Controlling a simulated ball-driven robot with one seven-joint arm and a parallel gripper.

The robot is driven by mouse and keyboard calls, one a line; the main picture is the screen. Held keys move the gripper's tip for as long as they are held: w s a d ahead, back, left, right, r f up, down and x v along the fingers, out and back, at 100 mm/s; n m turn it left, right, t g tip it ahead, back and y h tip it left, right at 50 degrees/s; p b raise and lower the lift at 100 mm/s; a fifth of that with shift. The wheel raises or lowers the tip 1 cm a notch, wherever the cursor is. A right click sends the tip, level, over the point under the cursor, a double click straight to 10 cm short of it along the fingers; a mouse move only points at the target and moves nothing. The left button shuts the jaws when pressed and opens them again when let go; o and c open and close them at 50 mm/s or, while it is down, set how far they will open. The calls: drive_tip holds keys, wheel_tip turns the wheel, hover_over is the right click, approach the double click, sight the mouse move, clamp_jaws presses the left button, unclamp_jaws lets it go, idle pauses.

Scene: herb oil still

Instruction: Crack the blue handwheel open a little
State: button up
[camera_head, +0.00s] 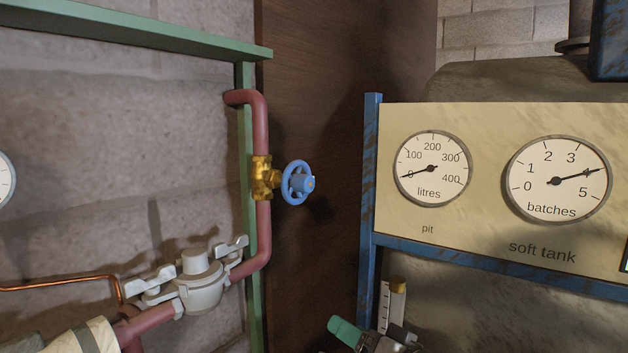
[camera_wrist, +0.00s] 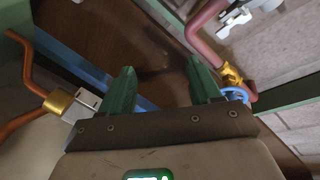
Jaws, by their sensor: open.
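The blue handwheel (camera_head: 298,183) sits on a brass valve (camera_head: 264,178) in a dull red upright pipe (camera_head: 262,125). Its face is turned to the right and it stands clear of the pipe. In the wrist view my gripper (camera_wrist: 160,85) is open with nothing between its two dark green fingers. The handwheel (camera_wrist: 236,93) shows there beyond the right finger, which partly hides it, with the brass valve (camera_wrist: 231,74) beside it. I see no contact with the wheel.
A pale valve (camera_head: 198,285) sits below on the pipe. A green frame (camera_head: 150,38) runs above and behind the pipe. A gauge board (camera_head: 480,225) in a blue frame (camera_head: 369,190) stands right. The space right of the wheel looks free.

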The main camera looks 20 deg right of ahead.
sight(309, 188)
drive_tip(key=w+r+m+t+y+p, duration=0.1)
drive_tip(key=w+r+t+y+p, duration=0.2)
drive_tip(key=r, duration=1.7)
drive_tip(key=shift+t+h, duration=0.5)
drive_tip(key=p+x, duration=0.1)
drive_tip(key=x, duration=0.2)
drive_tip(key=p+x, duration=0.1)
drive_tip(key=x, duration=0.3)
drive_tip(key=p+x, duration=0.1)
drive_tip(key=x, duration=0.2)
drive_tip(key=shift+w+d+f, duration=0.15)
drive_tip(key=shift+w+f, duration=0.1)
drive_tip(key=shift+w, duration=0.05)
drive_tip(key=shift+f, duration=0.1)
drive_tip(key=c, duration=1)
